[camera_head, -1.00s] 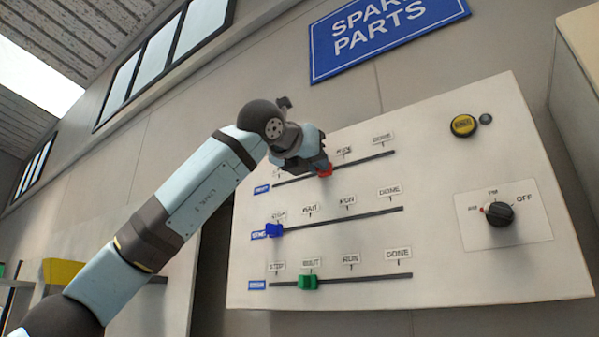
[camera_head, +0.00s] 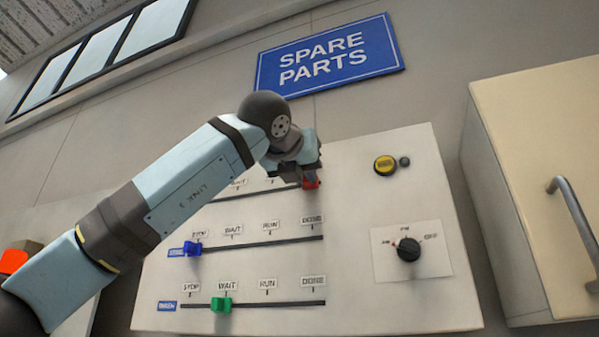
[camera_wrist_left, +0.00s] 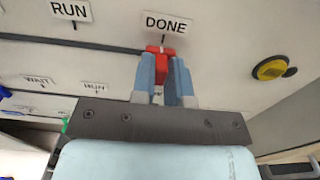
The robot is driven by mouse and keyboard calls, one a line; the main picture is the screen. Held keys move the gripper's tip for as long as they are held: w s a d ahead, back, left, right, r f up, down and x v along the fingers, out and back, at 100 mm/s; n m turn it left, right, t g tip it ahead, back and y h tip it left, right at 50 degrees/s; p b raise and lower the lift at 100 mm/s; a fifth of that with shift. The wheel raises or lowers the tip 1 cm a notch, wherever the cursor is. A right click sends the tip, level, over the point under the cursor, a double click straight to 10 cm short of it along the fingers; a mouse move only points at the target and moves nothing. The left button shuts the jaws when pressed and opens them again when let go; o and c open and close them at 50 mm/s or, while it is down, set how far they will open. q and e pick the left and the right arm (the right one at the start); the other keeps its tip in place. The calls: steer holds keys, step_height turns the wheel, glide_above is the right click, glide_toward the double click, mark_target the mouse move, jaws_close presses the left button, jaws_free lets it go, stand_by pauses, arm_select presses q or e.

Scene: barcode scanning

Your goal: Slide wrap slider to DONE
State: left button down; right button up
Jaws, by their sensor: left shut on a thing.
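The control panel (camera_head: 395,312) carries three slider rows. The red slider (camera_head: 313,185) is at the right end of the top slot; in the left wrist view it also shows (camera_wrist_left: 160,50) just below the DONE label (camera_wrist_left: 167,24). My left gripper (camera_head: 306,178) is shut on the red slider, its two blue-grey fingers on either side of it in the left wrist view (camera_wrist_left: 163,77). My arm covers the left part of the top row, including its name label, so I cannot read which slider this is. My right gripper is not in view.
The blue slider (camera_head: 192,248) sits at STOP in the middle row. The green slider (camera_head: 221,304) sits at WAIT in the bottom row. A yellow button (camera_head: 385,165) and a black knob (camera_head: 408,249) are to the right. A beige cabinet (camera_head: 530,130) stands further right.

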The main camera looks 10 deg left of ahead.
arm_select(q)
steer(key=shift+d, duration=0.1)
steer(key=c, duration=1.3)
jaws_free()
steer(key=shift+o, duration=0.9)
steer(key=shift+d, duration=0.25)
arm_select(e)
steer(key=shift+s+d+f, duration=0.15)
arm_select(q)
steer(key=shift+s+a, duration=0.1)
steer(key=shift+a, duration=0.05)
steer(key=s+a+b, duration=0.1)
steer(key=s+b, duration=0.1)
steer(key=s, duration=1.1)
steer(key=shift+s+a+b, duration=0.3)
steer(key=shift+a+b, duration=0.05)
steer(key=shift+b, duration=0.05)
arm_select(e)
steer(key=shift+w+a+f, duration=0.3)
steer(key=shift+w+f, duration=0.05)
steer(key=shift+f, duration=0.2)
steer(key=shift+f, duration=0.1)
